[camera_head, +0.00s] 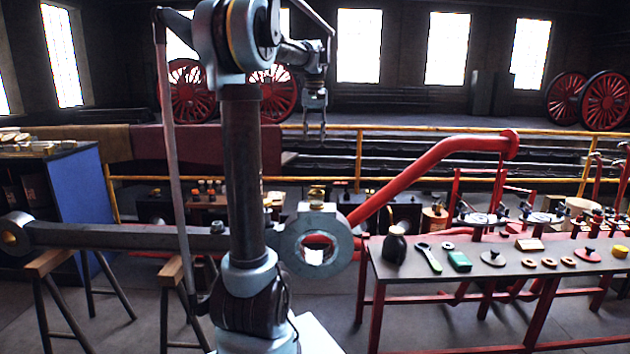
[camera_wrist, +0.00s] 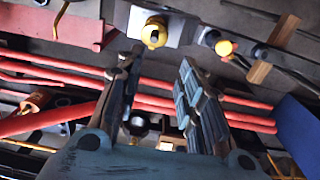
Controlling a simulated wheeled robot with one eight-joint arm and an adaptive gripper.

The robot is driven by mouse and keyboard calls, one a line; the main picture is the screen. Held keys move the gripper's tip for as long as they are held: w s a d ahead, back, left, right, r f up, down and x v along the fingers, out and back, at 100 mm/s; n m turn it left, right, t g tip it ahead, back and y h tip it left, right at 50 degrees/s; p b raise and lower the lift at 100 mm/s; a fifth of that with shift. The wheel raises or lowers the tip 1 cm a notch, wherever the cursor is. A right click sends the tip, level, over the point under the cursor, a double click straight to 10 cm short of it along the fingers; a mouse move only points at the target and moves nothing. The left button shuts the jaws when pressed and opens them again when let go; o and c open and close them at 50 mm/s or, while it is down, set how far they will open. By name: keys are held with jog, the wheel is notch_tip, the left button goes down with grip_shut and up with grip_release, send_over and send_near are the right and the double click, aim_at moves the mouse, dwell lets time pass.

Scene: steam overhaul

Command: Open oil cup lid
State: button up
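A brass oil cup (camera_head: 317,194) stands on the pale block on top of the ring end of a long steel rod (camera_head: 130,236). Its top looks closed, but the lid is too small to tell clearly. My gripper (camera_head: 315,128) hangs above the oil cup in the head view, fingers pointing down, well apart from it. In the wrist view, my gripper (camera_wrist: 161,58) has its two fingers spread with nothing between them. The round yellow oil cup (camera_wrist: 154,33) shows just beyond the fingertips, on a grey block.
A red-legged workbench (camera_head: 460,262) at the right carries a dark bottle, a green-handled tool and several small parts. Wooden trestles (camera_head: 45,264) stand under the rod at the left, beside a blue cabinet (camera_head: 75,200). A yellow railing (camera_head: 420,129) and red pipe (camera_head: 430,160) run behind.

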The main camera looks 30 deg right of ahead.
jog(key=d, duration=0.1)
send_near(317, 185)
jog(key=f, duration=0.2)
jog(key=w+f, duration=0.1)
jog(key=f, duration=0.4)
jog(key=shift+w+d+f, duration=0.15)
jog(key=shift+d+f, duration=0.1)
jog(key=shift+d, duration=0.1)
